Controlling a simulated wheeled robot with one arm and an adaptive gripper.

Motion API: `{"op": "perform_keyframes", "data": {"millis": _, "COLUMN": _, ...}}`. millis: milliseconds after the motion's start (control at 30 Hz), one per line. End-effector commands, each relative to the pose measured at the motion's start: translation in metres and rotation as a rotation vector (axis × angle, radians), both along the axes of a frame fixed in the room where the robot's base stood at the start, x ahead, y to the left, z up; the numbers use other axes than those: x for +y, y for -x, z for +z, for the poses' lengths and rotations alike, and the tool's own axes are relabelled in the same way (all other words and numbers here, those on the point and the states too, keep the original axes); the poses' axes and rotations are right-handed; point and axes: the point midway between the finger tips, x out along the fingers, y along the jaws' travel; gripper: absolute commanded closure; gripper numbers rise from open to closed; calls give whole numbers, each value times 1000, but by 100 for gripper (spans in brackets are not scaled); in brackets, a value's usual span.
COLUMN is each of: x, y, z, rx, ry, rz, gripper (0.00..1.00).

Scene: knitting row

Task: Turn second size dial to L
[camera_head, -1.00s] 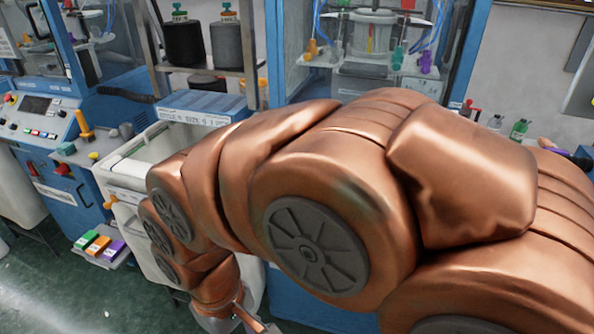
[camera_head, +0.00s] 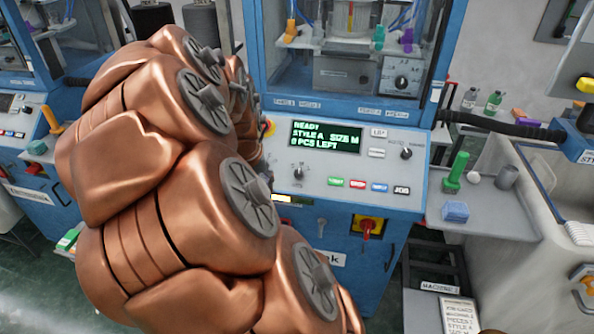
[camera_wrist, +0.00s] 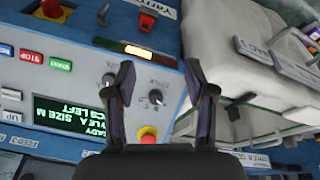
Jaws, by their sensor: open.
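The control panel (camera_head: 330,190) of the blue machine fills the middle of the head view. Its green display (camera_head: 325,137) reads SIZE M. A small black dial (camera_head: 297,173) sits below the display; I take it for the size dial, though its marks are too small to read. It also shows in the wrist view (camera_wrist: 108,79), at the outer edge of the left finger. A second black dial (camera_wrist: 156,97) lies between the fingers in the picture. My gripper (camera_wrist: 158,75) is open and empty above the panel, apparently apart from it. In the head view my arm hides it.
A yellow-ringed red stop button (camera_wrist: 148,134) is near the dials. Coloured buttons (camera_head: 357,184) line the panel, with a larger knob (camera_head: 405,153) at right. A red-handled switch (camera_head: 367,228) is below. A side shelf (camera_head: 490,190) holds a green peg and a blue block.

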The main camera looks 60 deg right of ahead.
Motion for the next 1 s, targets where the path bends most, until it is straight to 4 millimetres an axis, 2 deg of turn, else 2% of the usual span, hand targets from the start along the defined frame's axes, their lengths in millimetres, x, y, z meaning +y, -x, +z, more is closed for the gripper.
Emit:
{"op": "perform_keyframes", "data": {"millis": 33, "x": -24, "y": 2, "z": 0, "rx": -1, "ry": 25, "rz": -43, "gripper": 45}}
{"op": "perform_keyframes", "data": {"millis": 100, "x": -52, "y": 3, "z": -1, "rx": -9, "ry": 57, "rz": -87, "gripper": 45}}
{"op": "perform_keyframes", "data": {"millis": 200, "x": -87, "y": 5, "z": -2, "rx": -17, "ry": 101, "rz": -135, "gripper": 45}}
{"op": "perform_keyframes", "data": {"millis": 333, "x": -117, "y": 11, "z": -4, "rx": -21, "ry": 138, "rz": -179, "gripper": 45}}
{"op": "perform_keyframes", "data": {"millis": 500, "x": -134, "y": 15, "z": -8, "rx": -20, "ry": 159, "rz": -200, "gripper": 45}}
{"op": "perform_keyframes", "data": {"millis": 667, "x": -140, "y": 14, "z": -15, "rx": -22, "ry": 162, "rz": -201, "gripper": 45}}
{"op": "perform_keyframes", "data": {"millis": 1000, "x": -154, "y": 11, "z": -50, "rx": -21, "ry": 157, "rz": -200, "gripper": 45}}
